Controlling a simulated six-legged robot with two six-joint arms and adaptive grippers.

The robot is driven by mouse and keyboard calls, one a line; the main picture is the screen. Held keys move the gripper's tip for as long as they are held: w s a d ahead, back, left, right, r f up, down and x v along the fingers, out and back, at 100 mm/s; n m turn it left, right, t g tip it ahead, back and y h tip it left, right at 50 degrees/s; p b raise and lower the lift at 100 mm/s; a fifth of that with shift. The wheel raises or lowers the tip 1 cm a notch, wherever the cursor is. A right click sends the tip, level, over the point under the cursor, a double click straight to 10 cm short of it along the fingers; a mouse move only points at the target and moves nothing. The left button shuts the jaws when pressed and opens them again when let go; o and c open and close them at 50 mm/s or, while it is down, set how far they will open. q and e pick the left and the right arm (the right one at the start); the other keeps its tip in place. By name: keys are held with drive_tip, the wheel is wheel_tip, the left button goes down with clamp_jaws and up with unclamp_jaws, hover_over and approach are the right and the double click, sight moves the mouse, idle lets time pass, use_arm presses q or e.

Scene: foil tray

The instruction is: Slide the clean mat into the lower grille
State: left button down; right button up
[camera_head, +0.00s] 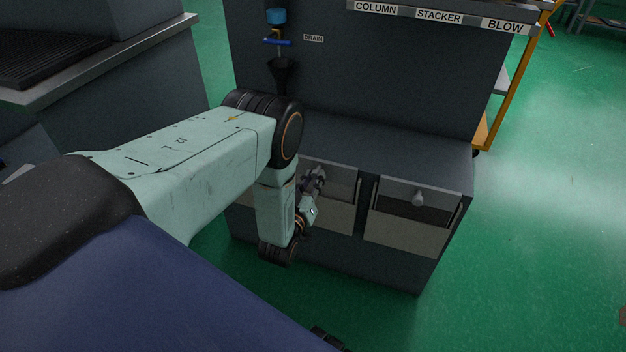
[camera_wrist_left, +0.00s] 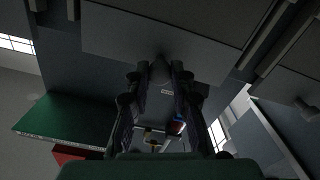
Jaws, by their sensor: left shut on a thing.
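The dark cabinet (camera_head: 400,145) has two front bays side by side. The right bay has a grey knob (camera_head: 418,198) on a grey strip, with a dark band and a beige panel (camera_head: 405,232) below. The left bay has a similar beige panel (camera_head: 335,216), partly hidden by my arm. My left gripper (camera_head: 317,176) is at the left bay's upper front. In the left wrist view its fingers (camera_wrist_left: 161,78) are closed around a knob (camera_wrist_left: 160,70) on a flat grey panel (camera_wrist_left: 205,32). I cannot tell which piece is the clean mat or the lower grille. My right gripper is not in view.
A funnel (camera_head: 283,72) under a blue-handled valve stands at the cabinet's back left. A grey bench (camera_head: 110,65) is at the left, and a yellow-framed rack (camera_head: 510,90) stands behind the right side. The green floor (camera_head: 545,220) at the right is clear.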

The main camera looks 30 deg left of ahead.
use_arm(q)
wheel_tip(320, 180, up, 25)
drive_tip(key=p, duration=2.1)
idle(1.7)
drive_tip(key=p+v, duration=0.4)
drive_tip(key=v, duration=0.6)
idle(0.8)
drive_tip(key=shift+w+d, duration=0.1)
